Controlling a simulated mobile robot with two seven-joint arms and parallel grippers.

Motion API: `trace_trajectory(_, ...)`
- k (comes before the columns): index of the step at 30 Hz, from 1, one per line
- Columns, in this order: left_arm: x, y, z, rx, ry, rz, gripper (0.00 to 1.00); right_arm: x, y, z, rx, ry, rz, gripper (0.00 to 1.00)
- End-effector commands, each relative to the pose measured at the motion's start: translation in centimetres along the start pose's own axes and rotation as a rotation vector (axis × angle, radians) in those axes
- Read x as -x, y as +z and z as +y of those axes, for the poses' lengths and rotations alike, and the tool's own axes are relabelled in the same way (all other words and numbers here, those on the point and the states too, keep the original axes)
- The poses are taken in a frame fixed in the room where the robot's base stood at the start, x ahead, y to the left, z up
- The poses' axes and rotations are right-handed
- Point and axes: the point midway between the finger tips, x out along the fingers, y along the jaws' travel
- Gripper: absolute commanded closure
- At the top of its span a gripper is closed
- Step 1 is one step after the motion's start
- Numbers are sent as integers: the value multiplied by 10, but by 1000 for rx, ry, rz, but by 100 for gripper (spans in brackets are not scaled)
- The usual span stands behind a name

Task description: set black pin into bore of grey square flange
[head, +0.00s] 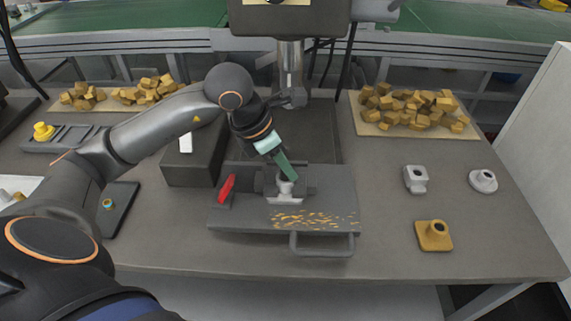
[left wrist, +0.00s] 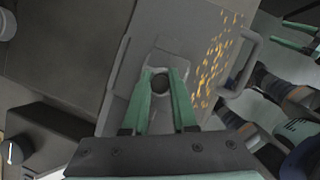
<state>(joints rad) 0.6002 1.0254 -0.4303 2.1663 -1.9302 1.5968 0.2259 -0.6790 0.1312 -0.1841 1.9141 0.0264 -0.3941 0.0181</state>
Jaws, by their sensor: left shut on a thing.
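My left gripper (head: 286,176) points down over the fixture plate, its green fingers close to a light grey flange (head: 286,198) clamped there. In the left wrist view the left gripper (left wrist: 161,78) is shut on a dark round thing, which looks like the black pin (left wrist: 160,84). The grey flange (left wrist: 155,68) shows around and behind the fingertips. The fingers hide the pin in the head view, and I cannot tell how deep it sits in the bore. My right gripper (left wrist: 285,33) shows only at the left wrist view's upper right edge, fingers apart.
The fixture plate (head: 335,188) has a red lever (head: 226,188), brass chips and a front handle (head: 322,252). To the right stand a pale squarish flange (head: 415,181), a round white flange (head: 483,181) and a brass square flange (head: 434,237). Brass blocks (head: 415,107) lie behind.

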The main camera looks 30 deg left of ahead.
Motion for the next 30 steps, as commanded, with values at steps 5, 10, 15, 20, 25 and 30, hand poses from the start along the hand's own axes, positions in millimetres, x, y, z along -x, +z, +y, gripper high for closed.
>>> trace_trajectory(5,0,0,0,0,1,0,100,0,0,0,0,0,0,24)
trace_trajectory(10,0,0,0,0,1,0,100,0,0,0,0,0,0,24)
trace_trajectory(15,0,0,0,0,1,0,59,0,0,0,0,0,0,24)
trace_trajectory(20,0,0,0,0,0,0,41,0,0,0,0,0,0,24)
trace_trajectory(25,0,0,0,0,0,0,39,0,0,0,0,0,0,24)
trace_trajectory(30,0,0,0,0,0,1,23,0,0,0,0,0,0,24)
